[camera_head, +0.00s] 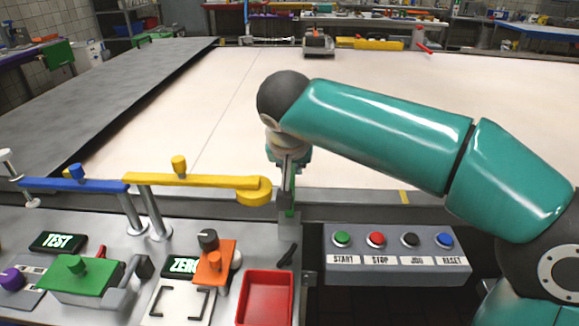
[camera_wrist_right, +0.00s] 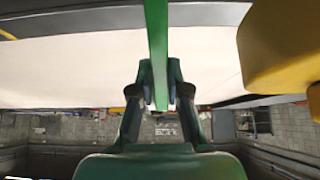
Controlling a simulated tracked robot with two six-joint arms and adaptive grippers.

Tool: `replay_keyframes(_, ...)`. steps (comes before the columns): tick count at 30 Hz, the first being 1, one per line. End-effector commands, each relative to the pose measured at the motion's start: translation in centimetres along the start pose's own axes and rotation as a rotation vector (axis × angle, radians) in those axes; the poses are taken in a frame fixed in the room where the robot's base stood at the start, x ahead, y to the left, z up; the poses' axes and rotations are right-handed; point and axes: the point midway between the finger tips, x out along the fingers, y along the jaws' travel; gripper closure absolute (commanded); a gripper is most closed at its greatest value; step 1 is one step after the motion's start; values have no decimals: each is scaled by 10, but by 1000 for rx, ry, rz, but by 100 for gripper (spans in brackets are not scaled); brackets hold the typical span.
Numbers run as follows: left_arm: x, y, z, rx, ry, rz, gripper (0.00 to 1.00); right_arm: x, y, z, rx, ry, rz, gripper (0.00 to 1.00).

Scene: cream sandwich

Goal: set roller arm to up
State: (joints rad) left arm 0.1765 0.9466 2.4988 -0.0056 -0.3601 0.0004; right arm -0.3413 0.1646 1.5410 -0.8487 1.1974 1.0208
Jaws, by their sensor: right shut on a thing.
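My right gripper (camera_head: 287,172) is at the near edge of the pale belt, just right of the yellow arm's round end. It is shut on a narrow green bar, which shows upright between the fingers in the right wrist view (camera_wrist_right: 158,50). In the head view only a little of the green bar (camera_head: 290,208) shows below the gripper; the rest is hidden by it. I cannot tell for certain that this bar is the roller arm. My left gripper is not in view.
A yellow arm (camera_head: 210,181) and a blue arm (camera_head: 90,186) lie left of the gripper on posts. A button box (camera_head: 400,264) is at right front. A red tray (camera_head: 266,297), an orange block (camera_head: 214,262) and a green block (camera_head: 85,277) are in front. The pale belt (camera_head: 200,110) is clear.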

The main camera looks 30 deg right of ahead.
Motion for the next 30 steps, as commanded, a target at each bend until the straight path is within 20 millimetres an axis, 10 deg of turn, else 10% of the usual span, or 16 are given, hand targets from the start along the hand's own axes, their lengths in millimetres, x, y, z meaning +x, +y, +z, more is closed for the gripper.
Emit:
replay_keyframes(2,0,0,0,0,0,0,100,0,-2,1,-3,-1,-5,100)
replay_keyframes(3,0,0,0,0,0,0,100,1,-2,1,-3,-1,-5,80)
replay_keyframes(7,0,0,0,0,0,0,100,1,-2,1,-2,-2,-4,58)
replay_keyframes(20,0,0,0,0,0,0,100,-7,-1,0,-1,-1,-2,58)
replay_keyframes(30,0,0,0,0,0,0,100,-65,-2,0,-2,1,-7,58)
